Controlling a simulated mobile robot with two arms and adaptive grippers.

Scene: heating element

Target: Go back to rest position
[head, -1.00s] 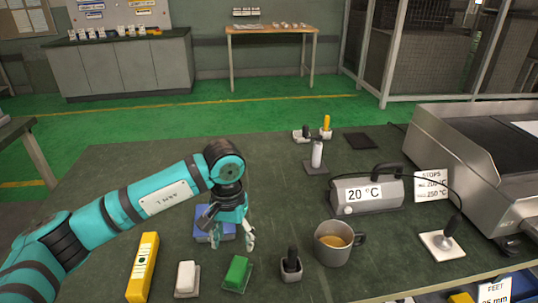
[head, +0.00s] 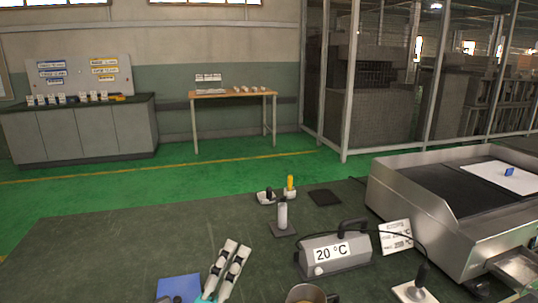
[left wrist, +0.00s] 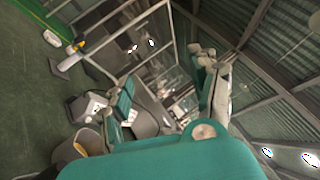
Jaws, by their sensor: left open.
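My left gripper (head: 236,249) shows at the bottom edge of the head view, its two pale fingers pointing up and away over the table. Its fingers also show in the left wrist view (left wrist: 168,82), spread apart with nothing between them. It is open and empty. The rest of the left arm is out of the head view. My right gripper is in neither view.
The dark table (head: 110,245) holds a blue block (head: 180,287), a mug (head: 305,293), the grey "20 °C" unit (head: 335,255) and a white cylinder on a stand (head: 283,215). A metal machine (head: 425,205) stands at the right. The table's left part is clear.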

